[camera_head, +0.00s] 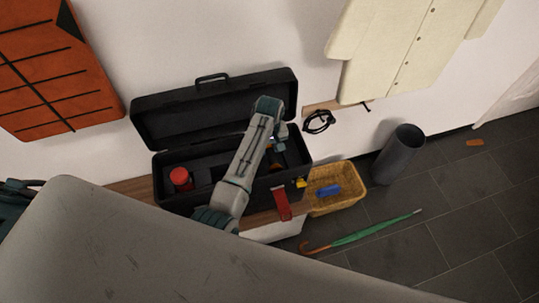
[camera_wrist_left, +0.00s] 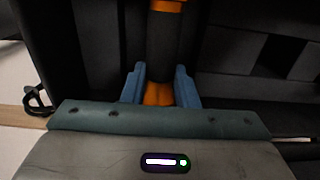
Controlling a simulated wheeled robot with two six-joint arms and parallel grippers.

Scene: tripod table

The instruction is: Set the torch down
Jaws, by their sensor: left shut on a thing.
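The torch (camera_wrist_left: 164,45) is a dark cylinder with orange parts, seen in the left wrist view. My left gripper (camera_wrist_left: 159,80) is shut on it, with a blue finger on either side of an orange section. In the head view my left gripper (camera_head: 277,147) is over the right part of the open black toolbox (camera_head: 215,86), and the torch is mostly hidden there. I cannot tell whether the torch touches the toolbox floor. My right gripper is not in view.
A red item (camera_head: 181,178) sits in the toolbox's left part. A red-handled object (camera_head: 282,204) is at its front. To the right are a wicker basket (camera_head: 345,202) with a blue item (camera_head: 328,190), a grey bin (camera_head: 398,155) and a green umbrella (camera_head: 375,231) on the floor.

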